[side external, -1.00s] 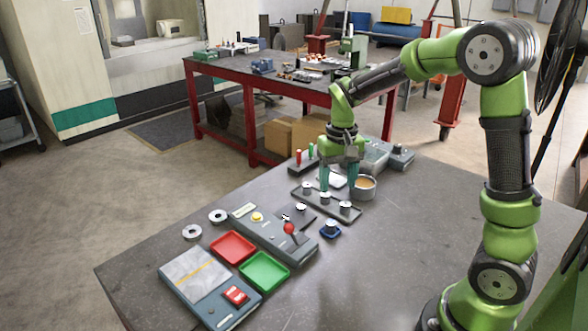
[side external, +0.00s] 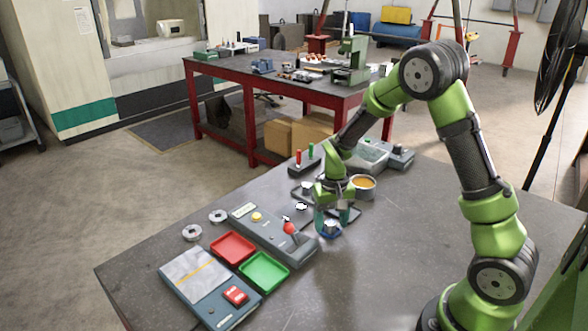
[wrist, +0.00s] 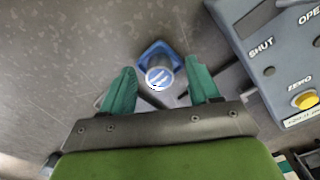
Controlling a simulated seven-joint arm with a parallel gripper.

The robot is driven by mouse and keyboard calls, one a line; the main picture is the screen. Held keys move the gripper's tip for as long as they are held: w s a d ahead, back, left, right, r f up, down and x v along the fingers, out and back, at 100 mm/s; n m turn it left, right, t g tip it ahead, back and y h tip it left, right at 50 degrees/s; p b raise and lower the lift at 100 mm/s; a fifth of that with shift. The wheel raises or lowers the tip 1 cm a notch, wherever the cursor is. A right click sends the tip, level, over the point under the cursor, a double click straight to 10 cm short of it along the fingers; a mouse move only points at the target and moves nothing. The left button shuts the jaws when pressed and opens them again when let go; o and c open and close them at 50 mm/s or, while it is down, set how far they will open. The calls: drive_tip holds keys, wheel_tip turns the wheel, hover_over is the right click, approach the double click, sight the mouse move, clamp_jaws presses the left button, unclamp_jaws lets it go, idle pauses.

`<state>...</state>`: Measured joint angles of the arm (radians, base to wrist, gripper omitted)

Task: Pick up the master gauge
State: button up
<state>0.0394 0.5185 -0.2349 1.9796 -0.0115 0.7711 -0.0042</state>
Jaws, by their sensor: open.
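A short metal cylinder with a pale round top, which I take as the master gauge (wrist: 160,76), stands on a blue square base (wrist: 147,55). In the side view the blue base (side external: 329,234) is low between my fingers, and the cylinder is partly hidden. My gripper (side external: 332,218) points down over it. In the wrist view my gripper (wrist: 160,86) has its two teal fingers apart, one on each side of the cylinder, with gaps between. Nothing is held.
A grey control box (side external: 262,230) with a red-knobbed lever (side external: 290,228) lies close left. A dark tray (side external: 354,214) is partly hidden behind my gripper. Red (side external: 233,247) and green (side external: 264,271) trays are further left. The front right table is clear.

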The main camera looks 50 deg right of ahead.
clamp_jaws()
idle(0.3)
drive_tip(key=shift+r, duration=0.15)
